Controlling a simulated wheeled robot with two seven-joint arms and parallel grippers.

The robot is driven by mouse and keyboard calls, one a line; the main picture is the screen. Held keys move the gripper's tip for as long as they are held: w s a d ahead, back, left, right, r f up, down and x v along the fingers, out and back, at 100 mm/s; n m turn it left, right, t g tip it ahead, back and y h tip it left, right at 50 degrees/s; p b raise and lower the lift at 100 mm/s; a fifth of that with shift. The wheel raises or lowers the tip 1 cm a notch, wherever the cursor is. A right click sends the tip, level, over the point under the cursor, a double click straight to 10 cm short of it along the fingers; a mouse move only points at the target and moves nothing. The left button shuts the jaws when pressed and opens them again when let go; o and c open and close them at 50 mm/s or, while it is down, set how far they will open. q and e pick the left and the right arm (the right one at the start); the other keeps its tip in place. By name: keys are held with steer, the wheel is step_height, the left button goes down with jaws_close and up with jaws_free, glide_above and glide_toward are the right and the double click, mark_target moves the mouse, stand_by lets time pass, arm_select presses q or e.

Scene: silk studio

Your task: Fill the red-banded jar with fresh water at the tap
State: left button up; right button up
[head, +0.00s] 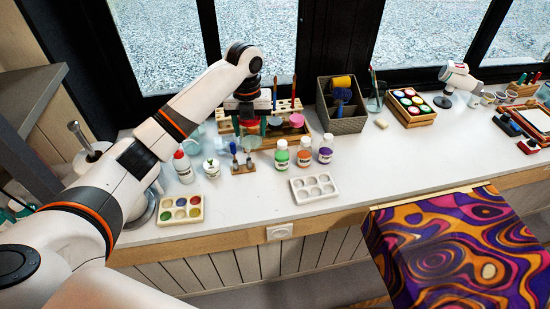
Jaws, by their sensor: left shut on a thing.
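My left gripper (250,123) is above the back left of the counter, in front of a wooden tool rack. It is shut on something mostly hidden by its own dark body. A pale, see-through round shape (251,142) shows just under the fingers and looks like glass. A small red patch shows beside the fingers. I cannot tell whether this is the red-banded jar. No tap can be made out clearly. A round metal rim (150,208), perhaps of a basin, is partly hidden behind my left arm. My right gripper is out of view.
Paint bottles (282,154), a white palette (313,188) and a paint tray (181,210) stand near the gripper. A woven basket (341,105) and a crate of paint pots (410,107) are farther right. The counter (400,160) is clear at centre right. Patterned silk (450,245) hangs in front.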

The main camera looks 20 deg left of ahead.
arm_select(q)
step_height(320, 180, down, 16)
steer(key=shift+s+r+p, duration=0.1)
steer(key=shift+r+p, duration=0.15)
steer(key=shift+p, duration=1)
steer(key=shift+f, duration=0.45)
steer(key=shift+f, duration=0.1)
steer(key=o, duration=1.1)
steer(key=shift+o, duration=0.2)
